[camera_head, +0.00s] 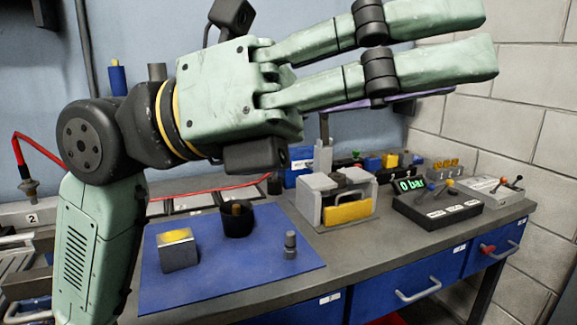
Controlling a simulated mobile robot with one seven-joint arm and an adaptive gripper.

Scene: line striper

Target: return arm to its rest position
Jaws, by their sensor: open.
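My gripper (490,35) is raised high in front of the camera, above the workbench. Its two pale green fingers point to the right and stand apart with nothing between them. My green arm (95,235) comes up at the left and bends at a dark joint. The gripper touches nothing that I can see. It hides part of the wall and the back of the bench.
On the grey bench (390,250) lies a blue mat (230,282) with a metal block (178,252), a dark cup (237,222) and a small grey peg (290,245). A grey-and-yellow device (345,208) and a black control box (435,210) stand right. A brick wall (510,120) bounds the right.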

